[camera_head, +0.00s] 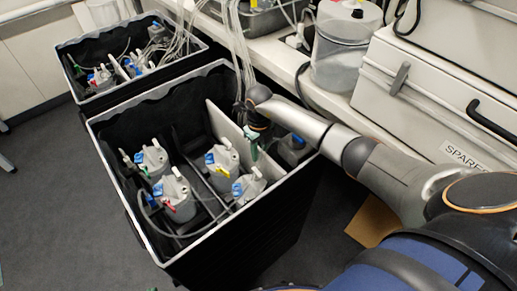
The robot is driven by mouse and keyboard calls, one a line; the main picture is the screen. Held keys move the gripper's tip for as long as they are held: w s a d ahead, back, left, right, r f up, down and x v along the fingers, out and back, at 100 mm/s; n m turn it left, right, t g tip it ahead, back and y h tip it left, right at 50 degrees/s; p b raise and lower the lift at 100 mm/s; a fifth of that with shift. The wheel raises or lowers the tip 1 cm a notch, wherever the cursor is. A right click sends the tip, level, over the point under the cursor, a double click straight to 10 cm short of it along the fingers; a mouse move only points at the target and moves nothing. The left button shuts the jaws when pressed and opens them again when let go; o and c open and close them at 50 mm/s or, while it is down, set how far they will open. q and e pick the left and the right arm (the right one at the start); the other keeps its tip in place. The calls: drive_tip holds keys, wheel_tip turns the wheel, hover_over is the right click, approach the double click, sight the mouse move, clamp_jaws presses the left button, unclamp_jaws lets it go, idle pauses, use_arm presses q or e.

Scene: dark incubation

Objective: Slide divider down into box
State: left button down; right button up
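The large black box (103,146) with a pale rim stands in the middle of the head view. A light grey divider (222,123) stands upright inside it, towards the right side. Its lower part is hidden behind bottles and hoses. My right gripper (253,152) reaches in over the box's right rim and points down at the divider's upper edge, near its right end. The fingers are small and dark there, so I cannot tell whether they are closed on the divider. My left gripper is not in view.
Several grey bottles with blue caps (177,192) and hoses stand in the box on both sides of the divider. A second black box (70,60) stands behind. A clear container (341,55) and a white case (425,95) sit on the bench at right.

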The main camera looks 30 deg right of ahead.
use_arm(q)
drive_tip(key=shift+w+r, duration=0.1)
use_arm(e)
drive_tip(key=o, duration=0.3)
drive_tip(key=shift+r, duration=0.25)
drive_tip(key=shift+r, duration=0.2)
use_arm(q)
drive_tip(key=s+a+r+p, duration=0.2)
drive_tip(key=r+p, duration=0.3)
drive_tip(key=p, duration=0.3)
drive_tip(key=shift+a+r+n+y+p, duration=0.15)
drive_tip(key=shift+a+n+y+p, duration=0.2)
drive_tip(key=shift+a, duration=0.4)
use_arm(e)
wheel_tip(320, 180, up, 21)
